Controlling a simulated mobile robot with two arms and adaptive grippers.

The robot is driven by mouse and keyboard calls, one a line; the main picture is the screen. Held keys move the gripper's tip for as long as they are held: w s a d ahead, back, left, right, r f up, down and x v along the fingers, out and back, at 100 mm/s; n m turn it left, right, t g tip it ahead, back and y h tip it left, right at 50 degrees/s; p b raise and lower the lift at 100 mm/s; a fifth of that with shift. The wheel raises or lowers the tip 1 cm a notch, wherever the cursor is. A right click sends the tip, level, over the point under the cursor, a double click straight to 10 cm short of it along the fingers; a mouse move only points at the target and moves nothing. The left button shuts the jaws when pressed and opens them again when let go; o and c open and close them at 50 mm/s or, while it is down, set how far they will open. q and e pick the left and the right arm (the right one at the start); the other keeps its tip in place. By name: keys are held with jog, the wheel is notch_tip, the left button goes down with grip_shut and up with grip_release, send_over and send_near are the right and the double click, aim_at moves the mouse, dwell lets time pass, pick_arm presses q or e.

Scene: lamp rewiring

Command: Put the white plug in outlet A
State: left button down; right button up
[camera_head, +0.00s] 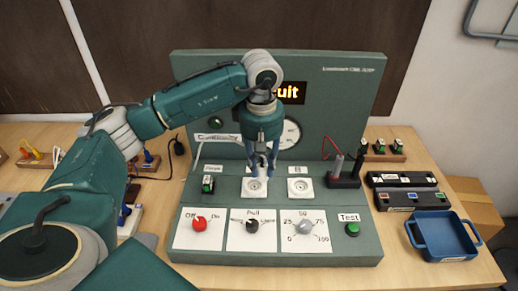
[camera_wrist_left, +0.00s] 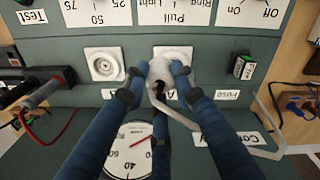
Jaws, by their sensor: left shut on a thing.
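The white plug (camera_wrist_left: 161,74) is between the fingertips of my left gripper (camera_wrist_left: 158,72), which is shut on it. In the head view my left gripper (camera_head: 263,168) points down just over outlet A (camera_head: 254,188), whose round socket face still shows. Outlet A also shows in the wrist view (camera_wrist_left: 173,52), partly covered by the plug; I cannot tell whether the two touch. A pale cable (camera_wrist_left: 267,133) runs from the plug side toward the panel. Outlet B (camera_head: 300,189) is empty, to the right in the head view. My right gripper is not in view.
The green panel carries a red knob (camera_head: 199,224), a black knob (camera_head: 252,226), a grey knob (camera_head: 304,227) and a green test button (camera_head: 352,229). A fuse switch (camera_head: 208,184) sits left of outlet A. A black probe holder (camera_head: 344,175) and blue tray (camera_head: 442,235) are at right.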

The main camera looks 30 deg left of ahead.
pick_arm(q)
jog(key=a+f+n, duration=0.1)
jog(key=w+a+f+n+b, duration=0.1)
jog(key=a, duration=0.1)
jog(key=shift+w+a+f+n, duration=0.2)
jog(key=shift+f+n, duration=0.1)
jog(key=shift+n, duration=0.1)
jog(key=shift+s+a+f+b, duration=0.1)
jog(key=shift+f+b, duration=0.35)
jog(key=shift+f, duration=0.25)
jog(key=shift+f+b, duration=0.85)
jog(key=shift+f, duration=0.25)
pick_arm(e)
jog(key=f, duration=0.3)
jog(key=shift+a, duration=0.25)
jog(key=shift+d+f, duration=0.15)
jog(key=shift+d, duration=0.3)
pick_arm(q)
jog(key=shift+f+b, duration=0.6)
jog(key=shift+b, duration=0.1)
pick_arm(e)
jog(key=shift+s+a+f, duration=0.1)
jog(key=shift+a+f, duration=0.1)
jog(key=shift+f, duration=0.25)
